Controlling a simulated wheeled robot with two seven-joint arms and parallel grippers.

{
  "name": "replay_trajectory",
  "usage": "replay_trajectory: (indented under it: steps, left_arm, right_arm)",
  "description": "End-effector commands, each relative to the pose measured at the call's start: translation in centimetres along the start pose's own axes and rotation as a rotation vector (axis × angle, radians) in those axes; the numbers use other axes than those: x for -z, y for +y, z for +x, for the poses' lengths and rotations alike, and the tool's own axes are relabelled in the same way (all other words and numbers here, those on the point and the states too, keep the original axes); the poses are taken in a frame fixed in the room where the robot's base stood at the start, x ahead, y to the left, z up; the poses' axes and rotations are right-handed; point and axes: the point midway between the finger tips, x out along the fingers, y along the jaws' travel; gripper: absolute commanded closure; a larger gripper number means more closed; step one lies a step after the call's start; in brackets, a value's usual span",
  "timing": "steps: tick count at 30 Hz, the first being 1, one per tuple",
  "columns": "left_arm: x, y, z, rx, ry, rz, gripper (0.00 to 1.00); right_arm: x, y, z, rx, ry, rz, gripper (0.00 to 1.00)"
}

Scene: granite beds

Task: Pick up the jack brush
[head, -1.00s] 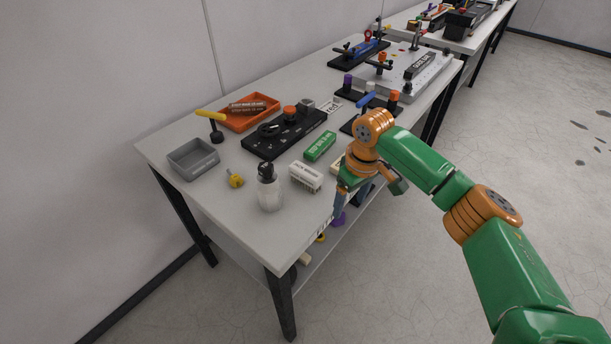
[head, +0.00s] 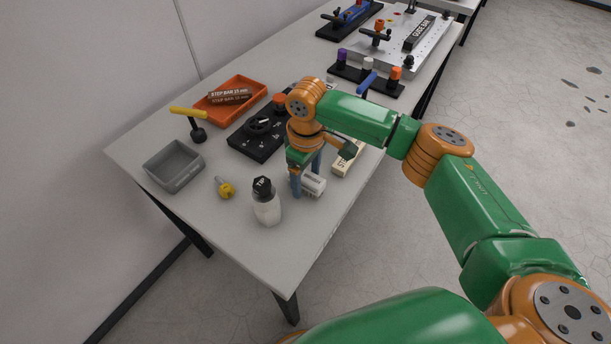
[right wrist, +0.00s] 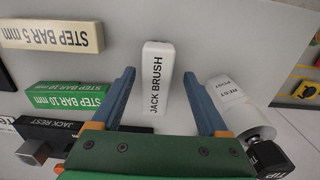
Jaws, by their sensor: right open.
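The jack brush is a white block with its name in black letters. In the head view the jack brush (head: 314,184) lies on the grey table near the front edge, partly behind my right gripper (head: 305,181). In the right wrist view the jack brush (right wrist: 156,80) lies lengthwise between the blue fingers of my right gripper (right wrist: 159,75). The fingers are open, with a gap on each side of the brush. My left gripper is not in view.
A white bottle with a black cap (head: 266,202) stands close left of the brush. A cream step bar (head: 346,160) lies to its right. A green step bar (right wrist: 68,97) and black jack rest board (head: 256,136) are nearby. A grey tray (head: 173,167) stands at left.

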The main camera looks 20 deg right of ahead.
Motion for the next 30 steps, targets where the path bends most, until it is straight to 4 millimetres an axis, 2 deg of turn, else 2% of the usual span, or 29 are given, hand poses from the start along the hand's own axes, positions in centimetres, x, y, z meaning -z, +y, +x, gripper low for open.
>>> replay_trajectory:
  steps: [3, 8, 11, 17, 26, 30]
  left_arm:
    - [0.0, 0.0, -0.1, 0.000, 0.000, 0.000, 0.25]
    - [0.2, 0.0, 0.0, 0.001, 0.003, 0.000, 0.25]
    - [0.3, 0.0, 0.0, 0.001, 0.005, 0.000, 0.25]
    - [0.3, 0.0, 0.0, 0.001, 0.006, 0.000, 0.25]
    - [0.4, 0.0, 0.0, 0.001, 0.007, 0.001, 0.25]
    - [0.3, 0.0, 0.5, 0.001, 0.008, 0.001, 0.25]
  right_arm:
    - [0.0, 0.0, 1.1, 0.000, -0.001, -0.001, 0.22]
    - [0.0, 0.0, 1.1, -0.001, 0.001, -0.001, 0.22]
    - [0.0, 0.0, 1.1, -0.001, 0.001, -0.001, 0.44]
    - [0.0, 0.0, 1.1, -0.001, 0.001, 0.000, 0.98]
    - [0.0, 0.0, 0.7, -0.001, 0.002, 0.000, 1.00]
    - [0.1, 0.1, -2.4, -0.003, 0.006, 0.000, 1.00]
